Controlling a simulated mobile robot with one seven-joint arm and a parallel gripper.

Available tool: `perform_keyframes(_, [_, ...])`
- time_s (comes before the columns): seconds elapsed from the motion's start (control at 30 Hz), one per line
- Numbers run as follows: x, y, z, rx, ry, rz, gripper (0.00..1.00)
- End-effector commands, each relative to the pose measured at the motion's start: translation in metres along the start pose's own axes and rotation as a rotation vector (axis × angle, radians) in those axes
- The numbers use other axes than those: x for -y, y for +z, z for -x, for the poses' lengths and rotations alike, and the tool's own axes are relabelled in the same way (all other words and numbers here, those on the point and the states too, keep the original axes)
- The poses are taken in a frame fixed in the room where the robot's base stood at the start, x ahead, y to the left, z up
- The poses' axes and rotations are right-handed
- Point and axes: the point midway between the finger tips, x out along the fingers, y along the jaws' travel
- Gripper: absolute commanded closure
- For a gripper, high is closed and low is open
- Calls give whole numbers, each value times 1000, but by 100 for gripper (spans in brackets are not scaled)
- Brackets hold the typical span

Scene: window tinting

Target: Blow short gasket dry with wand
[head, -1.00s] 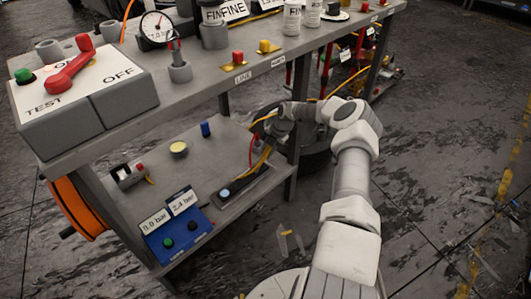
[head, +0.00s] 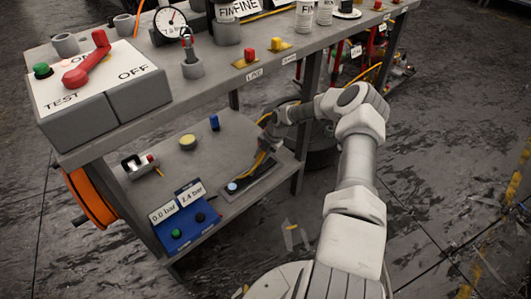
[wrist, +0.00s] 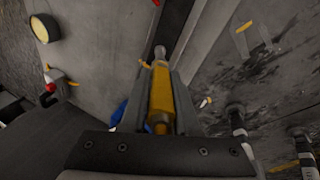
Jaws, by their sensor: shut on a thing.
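My gripper (head: 266,140) is over the lower shelf, near its right end, mostly hidden behind my arm in the head view. In the wrist view my gripper (wrist: 160,88) is shut on a yellow wand (wrist: 160,95), with a grey tip pointing away between the fingers. A yellow hose (head: 258,163) shows below the gripper. I cannot pick out the short gasket in either view. A dark tray (head: 262,176) with a pale blue round spot at its near end lies on the shelf below my gripper.
The lower shelf (head: 172,165) carries a pale yellow disc (head: 187,142), a small blue block (head: 214,122) and a blue gauge box (head: 183,222). The bench top (head: 215,82) overhangs the shelf, and a bench leg (head: 300,150) stands near my wrist. Open floor lies right.

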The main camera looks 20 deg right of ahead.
Motion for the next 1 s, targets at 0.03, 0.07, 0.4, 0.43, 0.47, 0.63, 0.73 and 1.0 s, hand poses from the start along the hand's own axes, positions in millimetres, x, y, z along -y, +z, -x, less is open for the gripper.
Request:
perform_keyframes(0.03, [0, -4, -2, -4, -3, 1, 100])
perform_keyframes(0.07, [0, -5, -2, -4, -3, 0, 100])
perform_keyframes(0.4, [-5, -28, -5, -8, -5, 3, 100])
perform_keyframes(0.43, [-6, -30, -5, -8, -5, 3, 100])
perform_keyframes(0.47, [-6, -33, -6, -8, -5, 3, 100])
perform_keyframes(0.63, [-8, -42, -7, -7, -4, 1, 100])
perform_keyframes(0.73, [-9, -43, -7, -6, -3, 0, 100])
perform_keyframes(1.0, [-13, -57, -8, -5, -3, 3, 100])
